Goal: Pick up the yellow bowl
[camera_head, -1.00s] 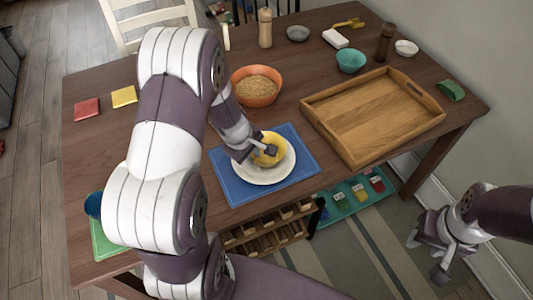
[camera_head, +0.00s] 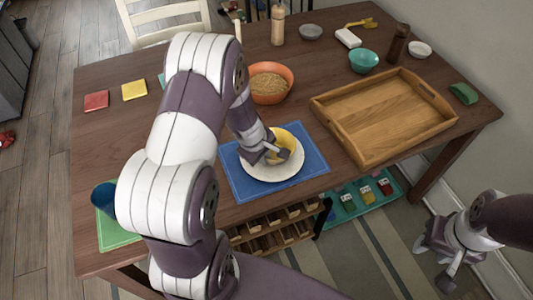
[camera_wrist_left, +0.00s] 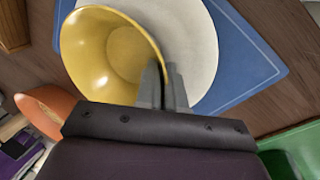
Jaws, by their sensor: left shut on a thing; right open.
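The yellow bowl (camera_head: 286,143) is at the white plate (camera_head: 262,172), which lies on the blue placemat (camera_head: 310,165) near the table's front edge. My left gripper (camera_head: 277,156) is shut on the bowl's rim. In the left wrist view the bowl (camera_wrist_left: 110,50) looks tilted, with its inside empty, and the finger pair (camera_wrist_left: 165,85) meets its wall at the right side. The plate (camera_wrist_left: 195,30) shows behind it. I cannot tell whether the bowl is clear of the plate. My right gripper (camera_head: 445,264) is open and empty, off the table at the lower right.
An orange bowl of grain (camera_head: 269,82) stands behind the plate. A wooden tray (camera_head: 365,150) is to the right. A teal bowl (camera_head: 364,61), pepper mill (camera_head: 396,45) and white bowl (camera_head: 420,50) stand at the back right. A blue cup (camera_head: 104,196) is on a green mat (camera_head: 118,238).

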